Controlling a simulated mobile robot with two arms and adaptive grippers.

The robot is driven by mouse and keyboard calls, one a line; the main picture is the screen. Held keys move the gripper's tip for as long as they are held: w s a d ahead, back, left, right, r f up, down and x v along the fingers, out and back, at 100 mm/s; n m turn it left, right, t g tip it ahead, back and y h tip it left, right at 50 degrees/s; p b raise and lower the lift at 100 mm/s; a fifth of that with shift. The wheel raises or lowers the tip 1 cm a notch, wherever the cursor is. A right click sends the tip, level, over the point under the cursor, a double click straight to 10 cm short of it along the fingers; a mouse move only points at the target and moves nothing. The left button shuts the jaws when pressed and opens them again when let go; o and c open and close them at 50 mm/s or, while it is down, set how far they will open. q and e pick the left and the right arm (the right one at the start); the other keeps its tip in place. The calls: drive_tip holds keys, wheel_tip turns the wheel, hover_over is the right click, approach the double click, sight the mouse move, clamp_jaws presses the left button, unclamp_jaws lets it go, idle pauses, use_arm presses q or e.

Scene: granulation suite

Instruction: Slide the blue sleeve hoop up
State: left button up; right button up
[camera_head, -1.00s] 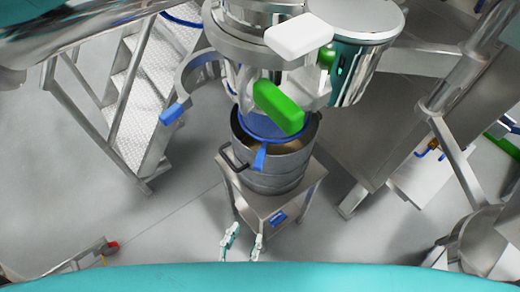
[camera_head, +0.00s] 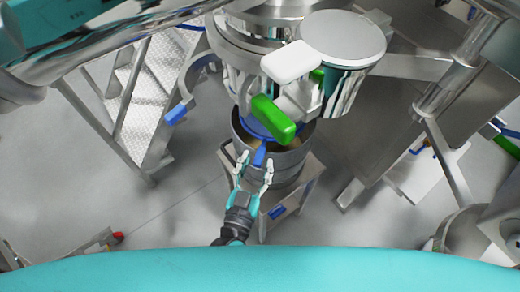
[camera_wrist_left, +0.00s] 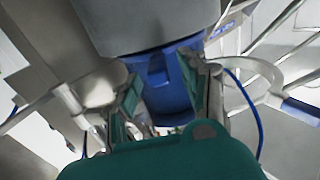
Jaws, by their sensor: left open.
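The blue sleeve hoop (camera_head: 254,129) sits under the steel outlet, at the mouth of the drum, and the green handle hides part of it. Its blue tab (camera_head: 260,154) points toward me. My left gripper (camera_head: 255,168) is open, with its fingertips on either side of the tab. In the left wrist view the hoop (camera_wrist_left: 168,103) and its tab (camera_wrist_left: 157,72) lie between the open fingers. I cannot tell whether either finger touches the tab. My right gripper is not in view.
The steel drum (camera_head: 291,166) stands below the outlet on a small metal stand (camera_head: 314,171). A green handle (camera_head: 272,117) and a white block (camera_head: 291,62) stick out above the hoop. A blue-ended clamp ring (camera_head: 176,113) is at left, by metal stairs (camera_head: 128,95).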

sight(262, 149)
use_arm(q)
drive_tip(key=shift+x, duration=1.85)
clamp_jaws()
drive_tip(key=shift+s, duration=0.1)
